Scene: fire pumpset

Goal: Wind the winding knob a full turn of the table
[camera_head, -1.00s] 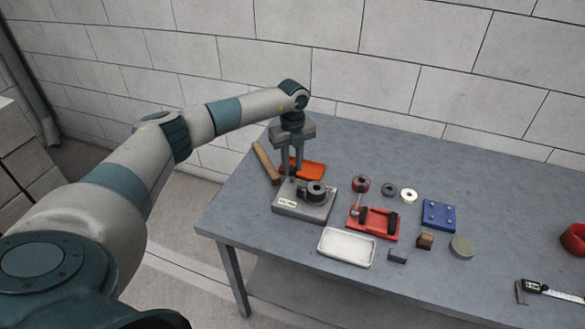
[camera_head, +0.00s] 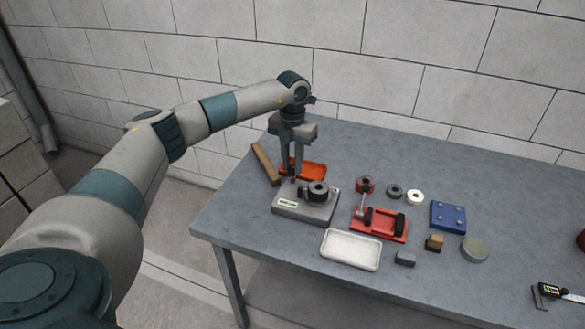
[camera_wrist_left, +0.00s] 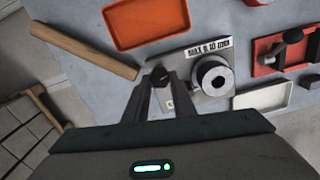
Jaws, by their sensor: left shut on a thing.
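A grey box-shaped device (camera_head: 300,213) with a white label stands near the left end of the table. My left gripper (camera_head: 295,177) points down at the device's back left corner. In the left wrist view its fingers (camera_wrist_left: 158,84) are shut on the dark winding knob (camera_wrist_left: 160,74), beside the spool part (camera_wrist_left: 212,76). In the head view the knob is mostly hidden by the fingers. My right gripper is in neither view.
An orange tray (camera_head: 316,170) and a wooden bar (camera_head: 265,163) lie behind the device. A white tray (camera_head: 351,250), a red fixture (camera_head: 388,226), a blue block (camera_head: 448,215) and a caliper (camera_head: 560,291) lie to the right. The table's back right is clear.

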